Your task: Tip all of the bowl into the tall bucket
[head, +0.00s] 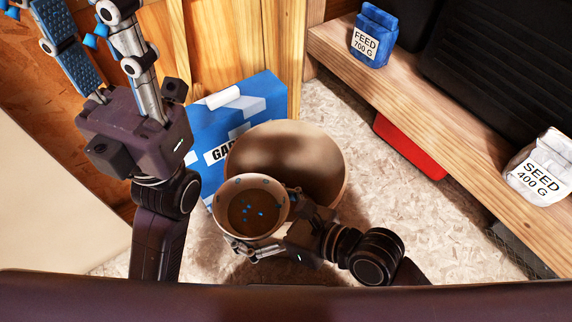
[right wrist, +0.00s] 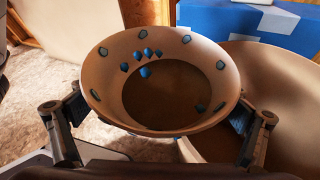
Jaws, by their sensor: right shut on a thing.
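The bowl (head: 278,220) is tan with blue spots around its inner wall. Several small blue pieces lie inside it on a brown bottom; the bowl also shows in the right wrist view (right wrist: 108,72). My right gripper (head: 268,222) is shut on the bowl, with a finger on either side, and holds it nearly upright. The tall bucket (head: 322,160) is wide and tan and stands just behind the bowl, which overlaps its near rim in the head view. The bucket's bottom is partly hidden.
A blue box (head: 245,103) with white patches stands against the wooden wall behind the bucket. On a wooden shelf (head: 440,115) at right are a blue feed bag (head: 373,38) and a white seed bag (head: 543,172). A red object (head: 408,147) lies under the shelf.

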